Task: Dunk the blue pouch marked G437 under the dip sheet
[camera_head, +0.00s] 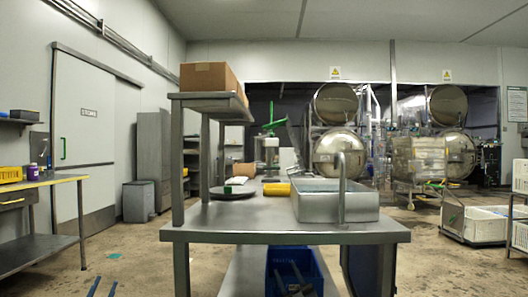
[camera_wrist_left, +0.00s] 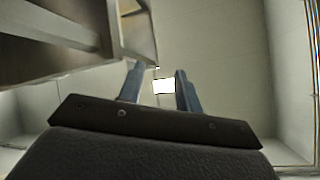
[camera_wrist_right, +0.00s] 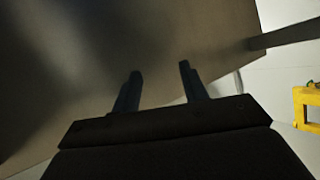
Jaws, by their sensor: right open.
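I cannot make out a blue pouch or any G437 marking in any view. A metal basin (camera_head: 336,210) with an upright curved pipe stands on the steel table's right end; I cannot tell whether it holds the dip sheet. My left gripper (camera_head: 102,288) is at the bottom left of the head view, over the floor. Its fingers (camera_wrist_left: 158,88) are apart with nothing between them. My right gripper (camera_head: 289,280) is low in front of the table, before the blue crate. In the right wrist view its fingers (camera_wrist_right: 160,85) are apart and empty.
The steel table (camera_head: 240,222) carries a yellow item (camera_head: 276,189) and a dark disc (camera_head: 231,193). A shelf above it holds a cardboard box (camera_head: 208,76). A blue crate (camera_head: 316,270) sits below. Open floor (camera_head: 120,250) lies to the left.

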